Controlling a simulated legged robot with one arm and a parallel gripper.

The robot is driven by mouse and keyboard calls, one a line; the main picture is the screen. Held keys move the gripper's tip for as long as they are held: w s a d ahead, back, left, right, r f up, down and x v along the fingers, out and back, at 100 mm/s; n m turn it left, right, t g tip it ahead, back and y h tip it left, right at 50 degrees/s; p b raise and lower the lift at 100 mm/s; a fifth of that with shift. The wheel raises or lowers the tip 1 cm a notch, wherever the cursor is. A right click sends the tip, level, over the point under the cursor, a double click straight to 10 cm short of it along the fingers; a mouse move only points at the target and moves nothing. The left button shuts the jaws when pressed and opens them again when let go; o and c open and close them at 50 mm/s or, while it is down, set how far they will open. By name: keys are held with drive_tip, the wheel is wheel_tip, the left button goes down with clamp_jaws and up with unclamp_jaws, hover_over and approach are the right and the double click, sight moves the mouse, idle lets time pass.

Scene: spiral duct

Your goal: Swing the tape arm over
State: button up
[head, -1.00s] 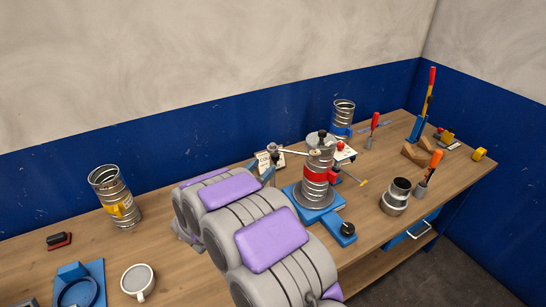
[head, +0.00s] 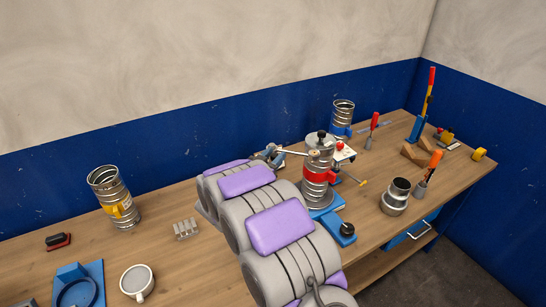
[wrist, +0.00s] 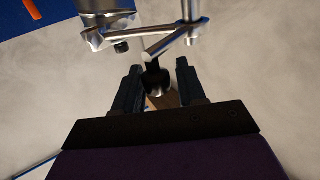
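The spiral duct (head: 318,190) stands upright on a blue base in the head view, with a red band (head: 319,176) around it. A thin silver rod, apparently the tape arm (head: 296,152), reaches from the left to the duct's top. Silver linked rods, likely the same arm, cross the top of the wrist view (wrist: 170,38). My gripper (wrist: 157,70) shows two dark fingers spread apart in the wrist view. A dark round knob and a tan piece (wrist: 163,100) show between them, with no clear grip. In the head view my arm hides most of the gripper.
A second duct with a yellow band (head: 117,207) and a mug (head: 138,281) stand at left. A metal reducer (head: 396,196), an orange-handled tool (head: 430,172) and wooden blocks (head: 416,153) are at right. A blue wall backs the bench. Bare wood (head: 185,260) lies at left.

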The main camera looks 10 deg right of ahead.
drive_tip(key=shift+d, duration=0.1)
clamp_jaws()
drive_tip(key=shift+d+r+p, duration=0.1)
drive_tip(key=shift+r+p, duration=0.05)
drive_tip(key=shift+p, duration=0.15)
